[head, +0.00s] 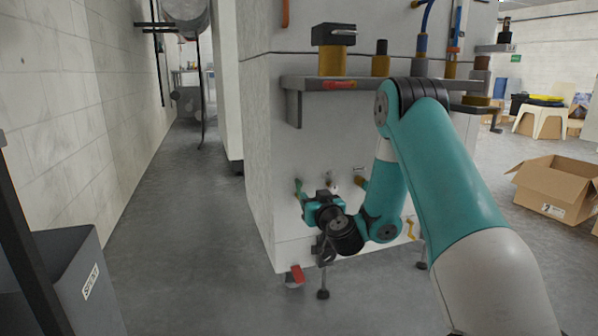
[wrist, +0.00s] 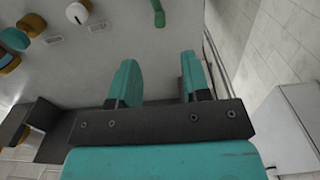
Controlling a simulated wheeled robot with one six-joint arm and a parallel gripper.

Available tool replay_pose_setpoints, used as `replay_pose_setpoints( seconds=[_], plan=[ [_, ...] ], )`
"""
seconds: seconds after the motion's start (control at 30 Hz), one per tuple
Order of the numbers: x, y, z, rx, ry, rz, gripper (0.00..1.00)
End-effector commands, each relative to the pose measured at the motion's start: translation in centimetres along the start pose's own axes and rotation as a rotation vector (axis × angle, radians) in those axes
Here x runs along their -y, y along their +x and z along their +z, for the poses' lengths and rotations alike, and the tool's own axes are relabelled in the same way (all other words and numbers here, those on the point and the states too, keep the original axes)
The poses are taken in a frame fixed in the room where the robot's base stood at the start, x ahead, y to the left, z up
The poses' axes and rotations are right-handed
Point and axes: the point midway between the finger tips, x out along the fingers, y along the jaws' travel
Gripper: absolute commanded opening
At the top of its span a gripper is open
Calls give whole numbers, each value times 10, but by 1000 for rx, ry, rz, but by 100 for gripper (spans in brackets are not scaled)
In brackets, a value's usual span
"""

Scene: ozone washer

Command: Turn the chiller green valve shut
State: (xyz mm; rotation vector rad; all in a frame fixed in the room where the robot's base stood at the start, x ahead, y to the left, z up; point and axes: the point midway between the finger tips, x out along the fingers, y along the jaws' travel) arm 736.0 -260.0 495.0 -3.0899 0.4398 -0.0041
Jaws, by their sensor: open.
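A green valve handle (head: 299,188) is on the lower left of the white machine's front panel in the head view. In the wrist view a green handle (wrist: 158,13), seemingly the same one, is at the top edge, partly cut off. My gripper (wrist: 160,78) is open and empty, with its two teal fingers spread apart. The green handle lies beyond the fingertips, roughly in line with the gap between them, and is not between them. In the head view my gripper (head: 318,207) is just right of and below the handle, close to the panel.
A white knob (wrist: 77,13) and a yellow-brown knob (wrist: 31,25) sit left of the handle. A grey bin (head: 75,275) and a cardboard box (head: 555,187) stand on either side. The floor left of the machine is clear.

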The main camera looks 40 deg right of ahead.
Motion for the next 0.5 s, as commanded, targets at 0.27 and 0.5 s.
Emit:
replay_pose_setpoints(
  seconds=[0.27,0.5],
  plan=[
    [1,30,-8,2,0,-1,43],
    [1,53,-8,1,-1,-3,43]
  ],
)
